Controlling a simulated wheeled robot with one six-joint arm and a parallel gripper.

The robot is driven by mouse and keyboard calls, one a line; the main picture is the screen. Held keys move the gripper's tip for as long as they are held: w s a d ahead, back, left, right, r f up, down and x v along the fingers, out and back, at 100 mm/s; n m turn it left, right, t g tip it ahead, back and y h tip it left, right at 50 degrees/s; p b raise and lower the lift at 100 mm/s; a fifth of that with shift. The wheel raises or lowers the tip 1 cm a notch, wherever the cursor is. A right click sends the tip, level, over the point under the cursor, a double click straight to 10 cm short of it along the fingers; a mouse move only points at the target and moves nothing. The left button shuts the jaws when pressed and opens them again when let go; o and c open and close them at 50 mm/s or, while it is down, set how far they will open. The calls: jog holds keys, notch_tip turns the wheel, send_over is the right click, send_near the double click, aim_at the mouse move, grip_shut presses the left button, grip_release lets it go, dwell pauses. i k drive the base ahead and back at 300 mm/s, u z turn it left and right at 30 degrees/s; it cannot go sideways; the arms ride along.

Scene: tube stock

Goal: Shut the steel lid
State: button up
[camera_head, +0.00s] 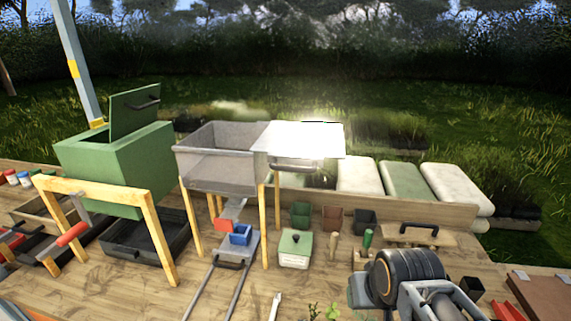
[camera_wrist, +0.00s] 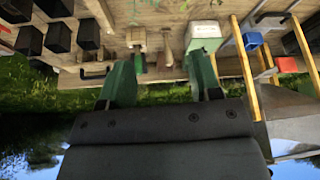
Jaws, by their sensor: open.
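The steel lid (camera_head: 302,140) is a bright, glaring flat panel. It reaches out to the right of the grey steel bin (camera_head: 222,165), whose top is open. A dark bar handle (camera_head: 295,165) shows under the lid's front edge. The bin stands on wooden legs. My gripper (camera_wrist: 163,65) is open, with two green fingers apart and nothing between them. In the head view it is at the lower right, in front of and well apart from the lid, and mostly hidden by my wrist. Part of the bin (camera_wrist: 290,132) shows at the wrist view's lower right.
A green bin (camera_head: 120,165) with a raised lid stands left on a wooden frame. Below the steel bin are a blue block (camera_head: 240,235) on a railed slide and a pale green box (camera_head: 295,250). Several small pots and a handled wooden board (camera_head: 418,235) lie to the right.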

aim_at(286, 143)
jog(key=z, duration=0.05)
jog(key=k, duration=1.15)
jog(key=u, duration=0.8)
jog(key=i, duration=1.15)
jog(key=z, duration=0.75)
